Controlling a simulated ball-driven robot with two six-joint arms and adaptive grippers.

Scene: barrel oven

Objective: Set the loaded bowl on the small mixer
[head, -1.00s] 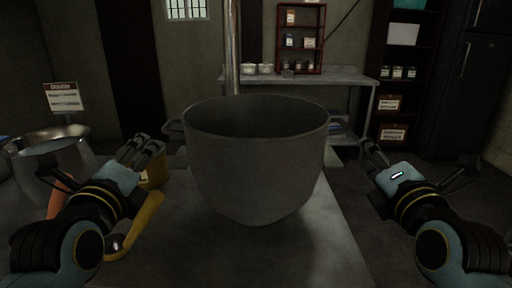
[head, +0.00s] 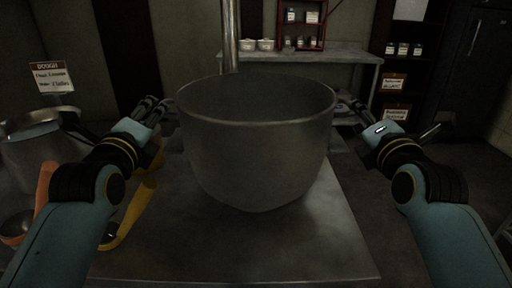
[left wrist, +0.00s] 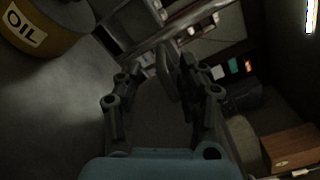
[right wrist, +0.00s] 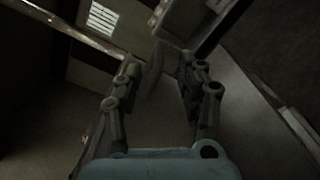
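The large grey bowl (head: 255,150) is upright in the middle of the head view, over the metal table. Its inside is dark and I cannot make out a load. My left gripper (head: 160,105) is at its left rim and my right gripper (head: 346,106) at its right rim. In the left wrist view a handle (left wrist: 166,75) lies between open-looking fingers (left wrist: 163,68). In the right wrist view a handle (right wrist: 154,70) lies between spread fingers (right wrist: 160,65), nearer the left one. I cannot clearly identify the small mixer.
The metal table (head: 240,250) is bare in front of the bowl. At left are a metal pot (head: 40,150), a yellow-handled utensil (head: 140,205) and an orange-handled ladle (head: 45,185). The oil tin (left wrist: 40,28) shows in the left wrist view. A back counter (head: 350,57) stands behind.

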